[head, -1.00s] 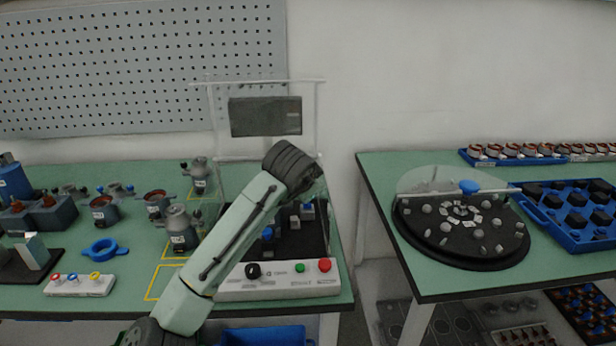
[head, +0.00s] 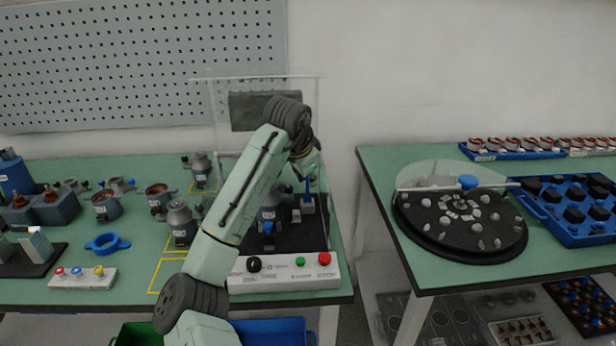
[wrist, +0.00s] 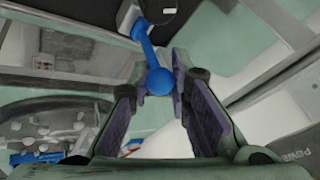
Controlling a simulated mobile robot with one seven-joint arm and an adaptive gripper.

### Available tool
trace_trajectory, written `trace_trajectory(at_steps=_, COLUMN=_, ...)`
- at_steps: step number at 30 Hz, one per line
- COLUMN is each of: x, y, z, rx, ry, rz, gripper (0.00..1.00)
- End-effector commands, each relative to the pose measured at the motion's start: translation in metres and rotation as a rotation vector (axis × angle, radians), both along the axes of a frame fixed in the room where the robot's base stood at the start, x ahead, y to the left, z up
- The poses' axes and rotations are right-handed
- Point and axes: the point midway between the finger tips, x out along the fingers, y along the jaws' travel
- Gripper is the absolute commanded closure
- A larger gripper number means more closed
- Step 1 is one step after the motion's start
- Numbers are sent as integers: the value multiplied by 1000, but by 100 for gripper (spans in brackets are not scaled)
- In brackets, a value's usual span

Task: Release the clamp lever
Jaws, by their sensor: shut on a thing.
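The clamp lever (wrist: 145,44) is blue with a round ball end (wrist: 159,81) in the wrist view. My gripper (wrist: 158,72) has its two purple-padded fingers on either side of that ball and is shut on it. In the head view the blue lever (head: 307,187) shows as a thin upright piece under my gripper (head: 308,167), above a small grey block (head: 307,205). My wrist and arm hide part of the test station. The exact contact of the pads is hard to see.
A clear guard frame (head: 255,78) stands around the station. A white control panel (head: 285,275) with black, green and red knobs lies in front. Several motors stand left on the green table (head: 135,265). A round black turntable (head: 460,250) is on the right table.

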Motion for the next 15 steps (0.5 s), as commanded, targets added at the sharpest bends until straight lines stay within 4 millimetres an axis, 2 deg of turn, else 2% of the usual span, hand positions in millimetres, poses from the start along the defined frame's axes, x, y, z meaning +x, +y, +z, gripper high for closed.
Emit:
trace_trajectory(at_steps=2, x=0, y=-2, z=-2, rx=0, ry=2, rz=-4, gripper=100)
trace_trajectory(at_steps=3, x=0, y=-2, z=-2, rx=0, ry=0, rz=-4, gripper=82)
trace_trajectory(at_steps=8, x=0, y=-2, z=-1, rx=0, ry=0, rz=-2, gripper=71)
trace_trajectory(at_steps=15, x=0, y=-1, z=0, rx=0, ry=-1, rz=-1, gripper=70)
